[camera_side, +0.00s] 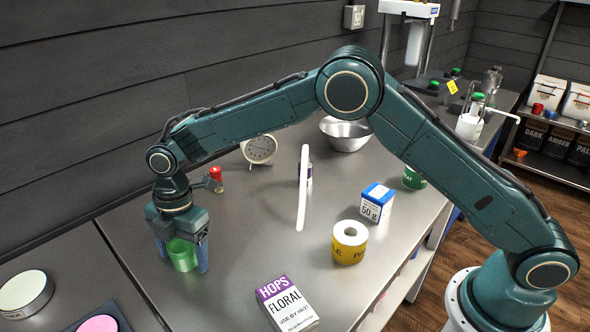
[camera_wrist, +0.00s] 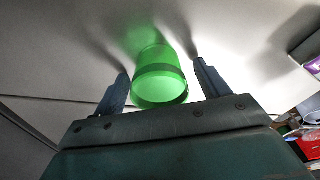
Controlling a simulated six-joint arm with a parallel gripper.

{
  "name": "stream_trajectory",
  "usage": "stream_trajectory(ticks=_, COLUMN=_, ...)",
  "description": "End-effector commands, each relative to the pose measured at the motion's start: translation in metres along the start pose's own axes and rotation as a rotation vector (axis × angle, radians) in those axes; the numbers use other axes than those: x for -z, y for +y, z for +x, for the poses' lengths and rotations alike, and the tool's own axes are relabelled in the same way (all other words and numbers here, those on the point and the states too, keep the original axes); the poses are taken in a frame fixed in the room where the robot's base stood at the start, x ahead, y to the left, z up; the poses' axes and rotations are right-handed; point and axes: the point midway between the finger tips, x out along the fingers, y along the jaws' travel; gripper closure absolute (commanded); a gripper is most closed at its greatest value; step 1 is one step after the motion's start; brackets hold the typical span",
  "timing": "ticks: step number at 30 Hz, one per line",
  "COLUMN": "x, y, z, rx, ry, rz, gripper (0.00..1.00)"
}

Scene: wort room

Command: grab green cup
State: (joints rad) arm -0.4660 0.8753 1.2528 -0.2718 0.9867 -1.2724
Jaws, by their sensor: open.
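The green cup (camera_side: 182,254) is translucent and stands on the steel table at the left in the side view. My gripper (camera_side: 184,262) is above it, pointing down, with a blue finger on either side of the cup. In the wrist view the cup (camera_wrist: 160,78) sits between the two fingers of my gripper (camera_wrist: 161,78). A gap shows between the cup and each finger there, so the gripper is open. The cup's upper part is partly hidden by the gripper body in the side view.
A hops box (camera_side: 288,305), a yellow tape roll (camera_side: 349,243), a blue-white box (camera_side: 376,203) and a white stick (camera_side: 303,188) are to the right. A clock (camera_side: 259,149), a red-topped item (camera_side: 216,174) and a metal bowl (camera_side: 345,134) stand farther back. A round tin (camera_side: 25,291) is at lower left.

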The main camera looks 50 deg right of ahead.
Motion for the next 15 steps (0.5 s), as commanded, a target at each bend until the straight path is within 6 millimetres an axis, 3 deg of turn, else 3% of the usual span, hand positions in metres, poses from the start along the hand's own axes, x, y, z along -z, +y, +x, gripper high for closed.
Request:
stream_trajectory(ticks=9, x=0.0001, y=0.0001, z=-0.0005, rx=0.000, ry=0.000, rz=0.000, gripper=0.28)
stream_trajectory(ticks=15, x=0.0002, y=0.0001, z=-0.0006, rx=0.000, ry=0.000, rz=0.000, gripper=0.67)
